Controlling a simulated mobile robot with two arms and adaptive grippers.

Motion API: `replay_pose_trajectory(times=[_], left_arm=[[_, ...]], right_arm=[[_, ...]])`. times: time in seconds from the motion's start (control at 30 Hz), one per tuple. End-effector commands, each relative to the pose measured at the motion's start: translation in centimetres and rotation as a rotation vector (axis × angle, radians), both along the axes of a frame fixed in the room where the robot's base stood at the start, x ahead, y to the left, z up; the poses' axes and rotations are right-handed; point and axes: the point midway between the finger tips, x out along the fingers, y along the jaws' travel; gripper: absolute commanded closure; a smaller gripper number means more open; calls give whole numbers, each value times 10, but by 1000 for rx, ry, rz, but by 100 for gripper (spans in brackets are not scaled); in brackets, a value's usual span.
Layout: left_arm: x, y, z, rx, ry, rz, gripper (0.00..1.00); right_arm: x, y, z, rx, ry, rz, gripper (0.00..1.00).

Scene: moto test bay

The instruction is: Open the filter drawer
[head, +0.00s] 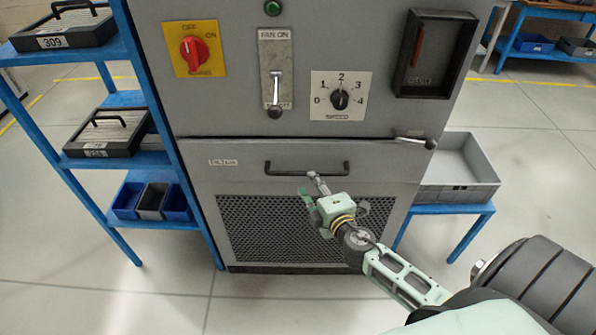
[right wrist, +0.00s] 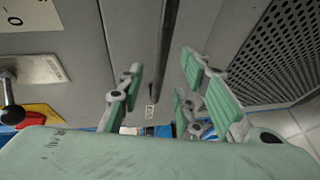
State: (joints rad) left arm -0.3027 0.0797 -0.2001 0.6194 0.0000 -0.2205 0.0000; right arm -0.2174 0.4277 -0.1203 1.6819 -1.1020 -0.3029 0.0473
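The filter drawer (head: 380,175) is the grey front with a mesh panel low on the cabinet, and it looks shut. Its black bar handle (head: 285,172) runs across near the top. A small lever latch (head: 415,141) sits at the drawer's upper right edge. My right gripper (head: 313,188) is just below and in front of the handle's right half. In the right wrist view its fingers (right wrist: 168,82) are apart, with the dark handle bar (right wrist: 169,40) showing in the gap between them. I cannot tell whether they touch it. My left gripper is out of view.
Above the drawer are a red switch (head: 193,49), a fan lever (head: 276,92), a dial (head: 340,98) and a black pocket (head: 430,55). Blue shelving (head: 72,162) stands left; a grey bin (head: 460,165) on a blue stand is right. The floor in front is clear.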

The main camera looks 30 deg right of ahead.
Motion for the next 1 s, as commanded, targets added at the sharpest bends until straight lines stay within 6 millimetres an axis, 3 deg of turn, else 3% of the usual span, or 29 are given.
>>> replay_pose_trajectory(times=[0.2,0.4,0.8,1.0], left_arm=[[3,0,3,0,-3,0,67],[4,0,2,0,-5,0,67],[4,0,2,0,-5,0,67],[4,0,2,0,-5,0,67]], right_arm=[[35,-5,-5,2,-1,-1,68],[58,-9,-11,2,1,-2,68],[65,-10,-13,4,1,-1,68],[65,-10,-13,4,1,-2,85]])
